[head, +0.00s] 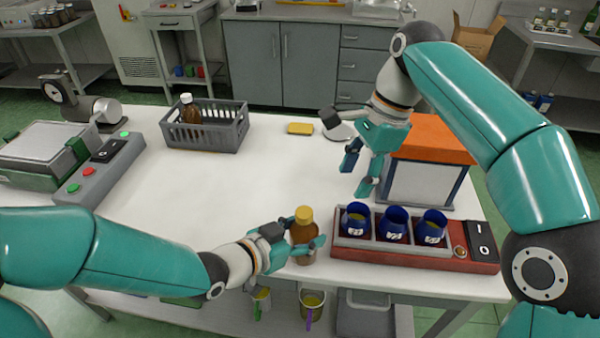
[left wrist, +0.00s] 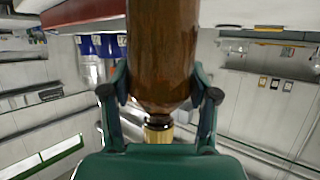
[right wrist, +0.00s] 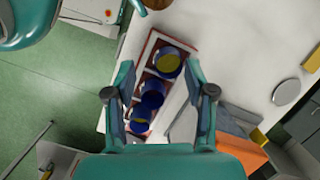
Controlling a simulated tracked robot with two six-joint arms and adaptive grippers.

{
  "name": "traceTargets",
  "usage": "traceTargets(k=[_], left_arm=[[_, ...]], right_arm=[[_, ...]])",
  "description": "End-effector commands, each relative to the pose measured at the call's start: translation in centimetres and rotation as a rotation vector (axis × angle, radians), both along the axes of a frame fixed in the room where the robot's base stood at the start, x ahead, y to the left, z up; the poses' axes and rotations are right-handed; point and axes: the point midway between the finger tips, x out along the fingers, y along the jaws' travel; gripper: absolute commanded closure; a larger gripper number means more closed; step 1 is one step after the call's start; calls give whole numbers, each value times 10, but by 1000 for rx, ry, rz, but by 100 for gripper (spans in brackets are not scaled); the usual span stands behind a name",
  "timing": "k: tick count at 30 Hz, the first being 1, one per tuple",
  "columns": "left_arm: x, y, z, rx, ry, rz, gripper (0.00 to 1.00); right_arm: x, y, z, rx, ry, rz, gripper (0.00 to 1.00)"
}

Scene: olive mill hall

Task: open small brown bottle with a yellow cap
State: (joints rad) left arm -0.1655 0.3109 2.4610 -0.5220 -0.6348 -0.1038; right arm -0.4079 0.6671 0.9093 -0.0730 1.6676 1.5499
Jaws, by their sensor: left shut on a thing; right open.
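The small brown bottle (head: 304,234) with a yellow cap (head: 304,214) is upright near the table's front edge. My left gripper (head: 306,246) is shut on the bottle's body, below the cap. In the left wrist view the brown bottle (left wrist: 162,50) fills the space between the fingers, and its yellow cap (left wrist: 158,134) shows beyond the neck. The cap is on the bottle. I cannot tell whether the bottle's base touches the table. My right gripper (head: 358,174) is open and empty, pointing down above the table, behind the blue cups and clear of the bottle.
A red tray (head: 415,256) with three blue cups (head: 394,222) stands right of the bottle. An orange-topped box (head: 430,140) is behind it. The table's middle is clear.

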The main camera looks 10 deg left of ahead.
Motion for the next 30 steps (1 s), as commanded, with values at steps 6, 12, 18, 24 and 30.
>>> traceTargets(k=[6, 12, 18, 24, 30], left_arm=[[1, 0, 1, -1, -3, 1, 100], [1, 0, 1, -1, -3, 1, 100], [1, 0, 1, -1, -3, 1, 100], [1, 0, 1, -1, -3, 1, 100], [1, 0, 1, -1, -3, 1, 100]], right_arm=[[-21, 74, 11, -186, -34, -41, 46], [-31, 95, 14, -247, -57, -76, 46], [-32, 96, 4, -253, -58, -80, 46], [-32, 95, -19, -252, -57, -79, 46], [-32, 95, -46, -250, -57, -79, 46]])
